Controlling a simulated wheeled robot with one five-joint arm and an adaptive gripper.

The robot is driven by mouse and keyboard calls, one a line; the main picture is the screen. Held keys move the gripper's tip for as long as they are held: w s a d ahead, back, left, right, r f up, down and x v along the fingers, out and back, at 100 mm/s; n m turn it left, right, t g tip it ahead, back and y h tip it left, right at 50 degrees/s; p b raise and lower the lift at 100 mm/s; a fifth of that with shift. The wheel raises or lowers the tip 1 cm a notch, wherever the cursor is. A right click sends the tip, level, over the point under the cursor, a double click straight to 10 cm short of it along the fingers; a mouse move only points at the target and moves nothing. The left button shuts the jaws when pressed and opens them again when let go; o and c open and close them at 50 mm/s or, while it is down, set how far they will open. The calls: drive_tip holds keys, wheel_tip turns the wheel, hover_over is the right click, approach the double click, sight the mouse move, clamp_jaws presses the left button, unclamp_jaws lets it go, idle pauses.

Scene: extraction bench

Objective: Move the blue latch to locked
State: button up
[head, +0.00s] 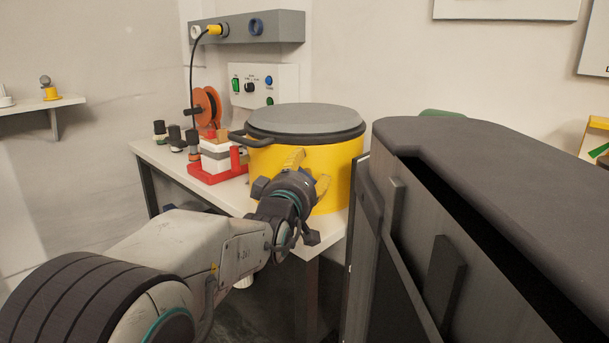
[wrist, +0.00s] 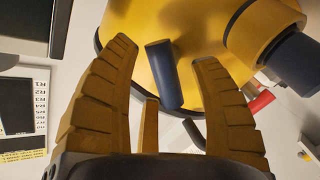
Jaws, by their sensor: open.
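The blue latch (wrist: 163,75) is a short dark-blue bar on the side of a yellow drum. In the wrist view it lies between my gripper's (wrist: 166,54) two yellow fingers, tilted slightly, with a gap to each finger. My gripper is open. In the head view my gripper (head: 308,173) is at the drum's front side and hides the latch. The yellow drum (head: 345,165) stands on the bench with a grey lid (head: 305,118) on top; its wall also shows in the wrist view (wrist: 200,22). I cannot read any lock marking.
A yellow stub with a dark end (wrist: 262,35) juts out close right of my right finger in the wrist view. A dark cabinet (head: 500,170) stands close on the right.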

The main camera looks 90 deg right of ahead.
clamp_jaws()
drive_tip(key=shift+s+r+m+y, duration=0.15)
drive_tip(key=shift+m+y, duration=0.25)
drive_tip(key=shift+m, duration=1.1)
unclamp_jaws()
drive_tip(key=v, duration=1.2)
